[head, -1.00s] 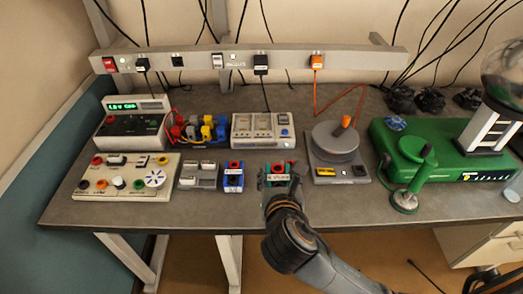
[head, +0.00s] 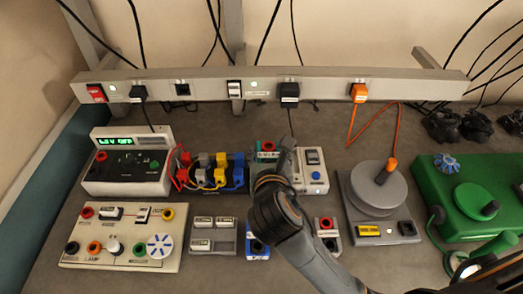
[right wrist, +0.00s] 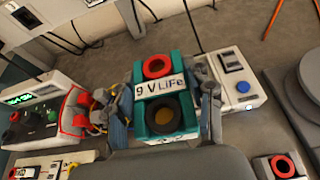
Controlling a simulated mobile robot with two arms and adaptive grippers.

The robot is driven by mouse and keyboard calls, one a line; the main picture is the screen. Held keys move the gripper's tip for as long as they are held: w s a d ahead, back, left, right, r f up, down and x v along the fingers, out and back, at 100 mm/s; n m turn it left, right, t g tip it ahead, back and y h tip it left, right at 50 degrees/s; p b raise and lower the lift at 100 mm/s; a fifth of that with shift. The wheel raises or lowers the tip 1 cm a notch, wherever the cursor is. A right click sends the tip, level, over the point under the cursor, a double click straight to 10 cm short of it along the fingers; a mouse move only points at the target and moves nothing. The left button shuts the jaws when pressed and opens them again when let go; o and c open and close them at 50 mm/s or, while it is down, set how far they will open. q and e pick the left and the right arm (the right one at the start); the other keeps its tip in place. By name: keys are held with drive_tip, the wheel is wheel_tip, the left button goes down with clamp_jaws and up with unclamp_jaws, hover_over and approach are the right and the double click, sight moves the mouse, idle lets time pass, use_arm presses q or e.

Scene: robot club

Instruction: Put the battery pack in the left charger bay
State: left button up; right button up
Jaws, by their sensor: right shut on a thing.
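The teal battery pack (head: 268,146), with a red and a black terminal ring, is between the fingers of my right gripper (head: 270,158). In the right wrist view the pack (right wrist: 158,116) shows its "9 V LiFe" label, with a finger on each side. The pale grey charger (head: 313,182) stands on the bench, and its right bay and blue button show in the right wrist view (right wrist: 241,92). The pack is at the charger's left part and hides the left bay. I cannot tell whether it is above the bay or in it. My left gripper is not in view.
A blue pack (head: 257,252) and a grey pack (head: 327,240) stand in front of the charger. Left of it are colored plugs (head: 208,172) with cables and a power supply (head: 125,178). A round turntable device (head: 376,188) stands to the right. A power strip (head: 210,88) runs behind.

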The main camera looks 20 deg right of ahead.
drive_tip(key=x, duration=0.7)
drive_tip(key=shift+w+a+f, duration=0.15)
drive_tip(key=shift+a+f, duration=0.05)
drive_tip(key=shift+f, duration=0.1)
drive_tip(key=w+f, duration=0.2)
drive_tip(key=f, duration=0.1)
drive_tip(key=w+f, duration=0.1)
drive_tip(key=shift+w+d+f, duration=0.25)
drive_tip(key=shift+w+d, duration=0.05)
drive_tip(key=shift+w, duration=0.05)
drive_tip(key=shift+w+f, duration=0.15)
drive_tip(key=shift+f, duration=0.05)
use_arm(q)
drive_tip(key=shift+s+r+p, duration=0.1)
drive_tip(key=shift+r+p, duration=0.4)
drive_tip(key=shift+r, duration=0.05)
use_arm(e)
drive_tip(key=shift+w+f, duration=0.1)
drive_tip(key=shift+f, duration=1.6)
drive_tip(key=o, duration=1.5)
drive_tip(key=shift+f, duration=0.15)
drive_tip(key=shift+c, duration=0.2)
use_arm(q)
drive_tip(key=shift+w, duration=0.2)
